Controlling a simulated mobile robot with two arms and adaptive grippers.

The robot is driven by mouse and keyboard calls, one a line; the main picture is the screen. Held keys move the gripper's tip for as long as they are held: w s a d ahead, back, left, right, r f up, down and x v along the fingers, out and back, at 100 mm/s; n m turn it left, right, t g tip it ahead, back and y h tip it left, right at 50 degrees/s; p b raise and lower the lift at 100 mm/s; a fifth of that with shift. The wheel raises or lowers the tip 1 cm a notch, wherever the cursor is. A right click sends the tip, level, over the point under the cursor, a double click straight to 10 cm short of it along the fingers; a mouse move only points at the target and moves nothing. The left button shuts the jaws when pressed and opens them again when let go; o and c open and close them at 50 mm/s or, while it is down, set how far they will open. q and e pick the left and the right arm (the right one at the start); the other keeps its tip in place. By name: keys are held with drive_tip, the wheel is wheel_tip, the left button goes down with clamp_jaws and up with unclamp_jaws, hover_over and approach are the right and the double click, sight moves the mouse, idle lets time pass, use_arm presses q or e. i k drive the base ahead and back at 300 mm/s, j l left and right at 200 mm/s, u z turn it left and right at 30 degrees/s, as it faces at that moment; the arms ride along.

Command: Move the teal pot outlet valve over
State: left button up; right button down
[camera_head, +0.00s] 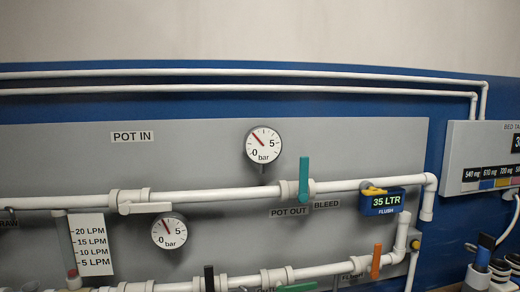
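The teal pot outlet valve handle (304,178) stands upright on the upper white pipe (235,194), across the pipe's line. Its lower end comes down between the POT OUT label (289,212) and the BLEED label (326,204). Its white valve body (289,189) shows behind the handle. Neither of my grippers shows in the head view.
Two round gauges, upper (263,145) and lower (169,231), sit near the pipes. A flush meter (382,202) reads 35 LTR. An orange handle (376,262) and a black handle (209,278) stand upright on the lower pipe. Dark-topped items (485,252) crowd the lower right.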

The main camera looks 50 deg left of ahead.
sight(303, 197)
drive_tip(key=k+l+u, duration=0.1)
drive_tip(key=u, duration=1.55)
